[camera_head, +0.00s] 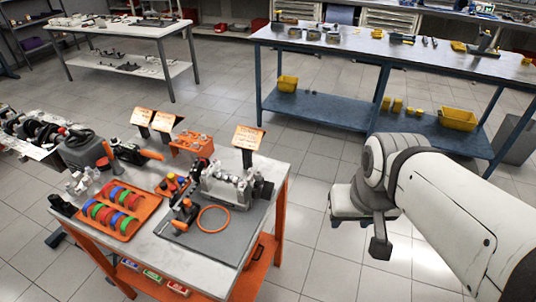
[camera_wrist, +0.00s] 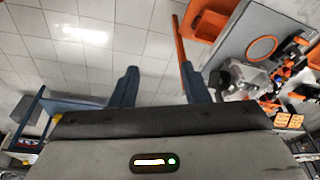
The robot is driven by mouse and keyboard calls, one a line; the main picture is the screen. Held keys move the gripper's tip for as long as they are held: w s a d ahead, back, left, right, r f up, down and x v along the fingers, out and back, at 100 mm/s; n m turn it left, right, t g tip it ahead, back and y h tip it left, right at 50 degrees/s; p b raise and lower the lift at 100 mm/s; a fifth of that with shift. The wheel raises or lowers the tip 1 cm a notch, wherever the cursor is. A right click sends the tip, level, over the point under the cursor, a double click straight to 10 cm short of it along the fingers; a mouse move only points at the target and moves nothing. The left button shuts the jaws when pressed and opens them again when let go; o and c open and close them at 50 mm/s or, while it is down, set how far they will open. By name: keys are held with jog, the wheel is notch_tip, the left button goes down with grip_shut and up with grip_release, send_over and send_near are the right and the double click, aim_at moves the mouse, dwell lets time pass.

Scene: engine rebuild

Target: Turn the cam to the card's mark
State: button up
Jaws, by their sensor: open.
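The engine block (camera_head: 226,185) is a light grey part on a grey mat (camera_head: 205,238) on the orange-legged workbench in the head view. It also shows in the wrist view (camera_wrist: 248,78). A printed orange card (camera_head: 248,138) stands behind it; two more cards (camera_head: 142,117) (camera_head: 163,122) stand further left. Their marks are too small to read. I cannot pick out the cam for certain. My gripper (camera_wrist: 161,82) is open and empty, its two fingers apart. It hangs over the floor to the right of the bench, clear of the engine.
An orange ring (camera_head: 213,219) lies on the mat. An orange tray (camera_head: 118,209) holds coloured rings at the bench's left. A blue table (camera_head: 350,57) with yellow bins stands behind, and a white table (camera_head: 110,30) at the back left. Tiled floor between them is free.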

jog(key=o, duration=0.6)
jog(key=w+a+f+m+g+y+b, duration=0.2)
jog(key=a+f+g+y+b, duration=0.1)
jog(key=f, duration=0.5)
jog(key=a+y+b, duration=0.1)
jog(key=a+b, duration=0.1)
jog(key=b, duration=0.1)
jog(key=shift+a+f, duration=0.15)
jog(key=shift+f, duration=0.2)
jog(key=shift+o, duration=0.6)
jog(key=w+a+f+m+g+y+b, duration=0.1)
jog(key=w+a+f+m+y+b, duration=0.2)
jog(key=w+a+f+y+b, duration=0.2)
jog(key=shift+w+a+f+m+y+b, duration=0.3)
jog(key=shift+w+a+f+y+b, duration=0.05)
jog(key=shift+w+f+y, duration=0.25)
jog(key=m+t+y+b, duration=0.7)
jog(key=m, duration=0.1)
send_near(268, 190)
jog(key=w+x, duration=0.1)
jog(key=x, duration=0.8)
jog(key=shift+a+f, duration=0.4)
jog(key=shift+a, duration=0.05)
jog(key=shift+c, duration=0.3)
jog(key=c, duration=0.6)
